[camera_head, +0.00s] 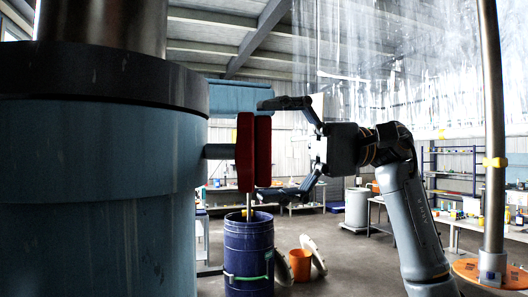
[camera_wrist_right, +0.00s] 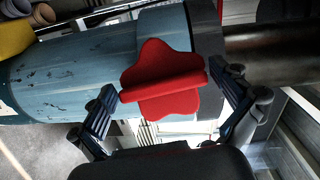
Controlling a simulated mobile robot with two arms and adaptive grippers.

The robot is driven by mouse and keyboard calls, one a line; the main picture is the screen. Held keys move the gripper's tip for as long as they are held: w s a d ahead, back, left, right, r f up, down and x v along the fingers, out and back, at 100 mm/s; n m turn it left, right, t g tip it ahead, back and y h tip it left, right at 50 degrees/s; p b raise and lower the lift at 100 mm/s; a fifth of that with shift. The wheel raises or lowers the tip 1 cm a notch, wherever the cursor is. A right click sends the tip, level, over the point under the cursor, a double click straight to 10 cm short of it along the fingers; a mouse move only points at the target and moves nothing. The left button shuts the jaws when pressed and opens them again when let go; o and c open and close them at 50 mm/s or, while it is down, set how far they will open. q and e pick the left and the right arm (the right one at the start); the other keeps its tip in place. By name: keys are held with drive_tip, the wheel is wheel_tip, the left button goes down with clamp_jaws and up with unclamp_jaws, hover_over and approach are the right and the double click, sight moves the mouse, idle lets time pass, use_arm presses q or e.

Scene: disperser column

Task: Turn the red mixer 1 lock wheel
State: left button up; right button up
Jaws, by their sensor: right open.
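The red lock wheel (camera_head: 246,152) sits on a short shaft on the right side of the blue-grey mixer column (camera_head: 100,180) in the head view. In the right wrist view the red wheel (camera_wrist_right: 165,82) shows face on, with a lobed outline and a raised bar across it. My right gripper (camera_head: 280,148) is open at the wheel, one finger above it and one below. In the wrist view its fingers (camera_wrist_right: 168,108) stand on either side of the wheel; I cannot tell whether either touches it. My left gripper is not in view.
A dark blue drum (camera_head: 248,262) stands on the floor below the wheel, with an orange bucket (camera_head: 300,264) and grey lids beside it. A metal pole (camera_head: 492,130) rises at the right. Workbenches and shelves stand farther back.

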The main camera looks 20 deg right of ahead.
drive_tip(key=w+d, duration=0.1)
drive_tip(key=d, duration=1)
drive_tip(key=shift+d+r, duration=0.15)
drive_tip(key=shift+r, duration=0.15)
